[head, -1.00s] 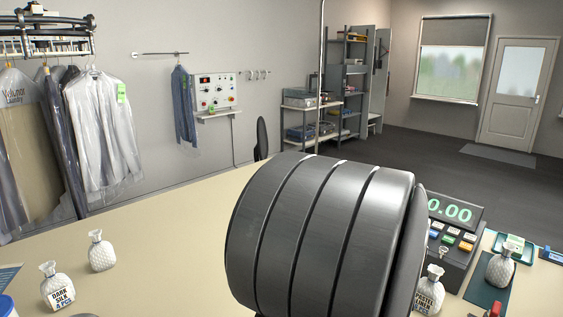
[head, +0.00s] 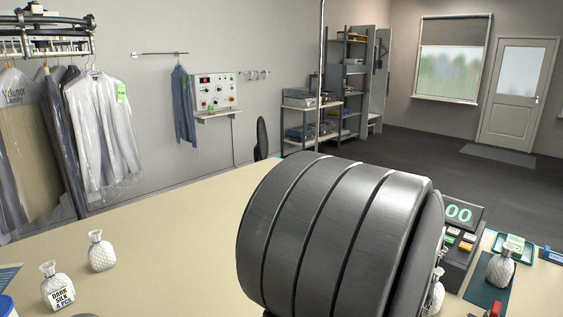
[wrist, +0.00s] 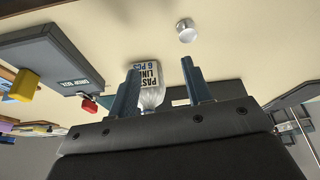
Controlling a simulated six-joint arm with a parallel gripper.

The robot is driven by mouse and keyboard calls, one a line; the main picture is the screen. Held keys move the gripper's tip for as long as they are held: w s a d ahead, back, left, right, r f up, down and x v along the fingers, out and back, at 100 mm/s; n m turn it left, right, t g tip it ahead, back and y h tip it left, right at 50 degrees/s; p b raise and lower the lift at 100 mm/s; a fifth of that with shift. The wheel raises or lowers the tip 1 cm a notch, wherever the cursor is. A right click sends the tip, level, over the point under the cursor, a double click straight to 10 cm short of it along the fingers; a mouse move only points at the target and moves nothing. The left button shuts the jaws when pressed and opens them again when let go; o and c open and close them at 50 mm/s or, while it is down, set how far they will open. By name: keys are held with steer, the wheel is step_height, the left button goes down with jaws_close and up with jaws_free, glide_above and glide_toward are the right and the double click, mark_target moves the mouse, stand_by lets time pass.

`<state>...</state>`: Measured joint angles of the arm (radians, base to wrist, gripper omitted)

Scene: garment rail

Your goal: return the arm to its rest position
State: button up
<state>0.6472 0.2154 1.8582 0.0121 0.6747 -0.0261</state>
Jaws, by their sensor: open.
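My gripper (wrist: 162,95) shows in the wrist view with its two blue fingers apart. A white bottle-shaped bundle with a printed label (wrist: 147,78) appears between the fingers in that view; I cannot tell how far beyond them it is. Nothing is seen clamped in the fingers. In the head view my large dark arm link fills the lower middle, and the gripper's fingers are hidden.
Two white bundles (head: 58,287) (head: 101,251) stand on the counter (head: 165,225) at left. A till (head: 462,235) and another bundle (head: 500,268) on a dark green mat are at right. Bagged garments (head: 103,135) hang at left. A silver cylinder (wrist: 186,31) shows in the wrist view.

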steer(key=s+d+r, duration=0.3)
steer(key=s+r, duration=0.1)
steer(key=s, duration=0.2)
steer(key=w+a+r+n+y, duration=0.1)
steer(key=w+a+r+n, duration=0.1)
steer(key=w+a, duration=0.6)
steer(key=w+a+r+n+y, duration=0.1)
steer(key=w+a+n, duration=0.15)
steer(key=w, duration=1.05)
steer(key=w+a+n, duration=0.1)
steer(key=w+a, duration=0.3)
steer(key=a, duration=0.3)
steer(key=w+a+r+n, duration=0.1)
steer(key=w+a, duration=0.3)
steer(key=a, duration=0.4)
steer(key=w+a+n+y, duration=0.1)
steer(key=w+a, duration=0.4)
steer(key=a, duration=0.2)
steer(key=shift+a+r+t, duration=0.15)
steer(key=shift+t, duration=0.15)
